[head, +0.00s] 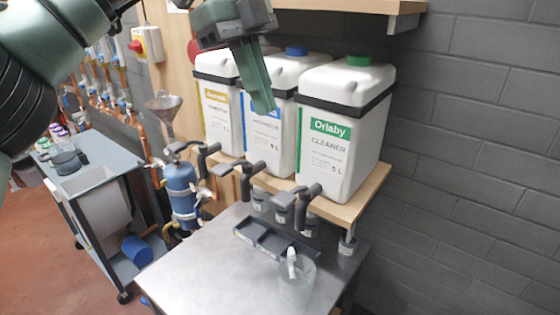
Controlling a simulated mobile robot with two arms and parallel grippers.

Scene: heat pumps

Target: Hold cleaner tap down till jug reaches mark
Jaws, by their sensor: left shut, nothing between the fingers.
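The cleaner container (350,90) is white with a green label, a green cap and a black strap, rightmost of three on a shelf. The dark tap (307,194) in front of it looks like its tap. A clear jug (298,293) stands on the metal table below, near its front edge; a pale piece shows at its rim. I cannot make out its mark or any liquid level. My left gripper (264,106) is shut and empty, pointing down in front of the middle container, above and apart from the taps. My right gripper is out of view.
Two more containers (215,115) with yellow and blue labels stand left, with their own taps. A dark drip tray (262,236) lies behind the jug. A blue cylinder (181,190) and a grey cart (100,190) are left. A brick wall (480,160) closes the right.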

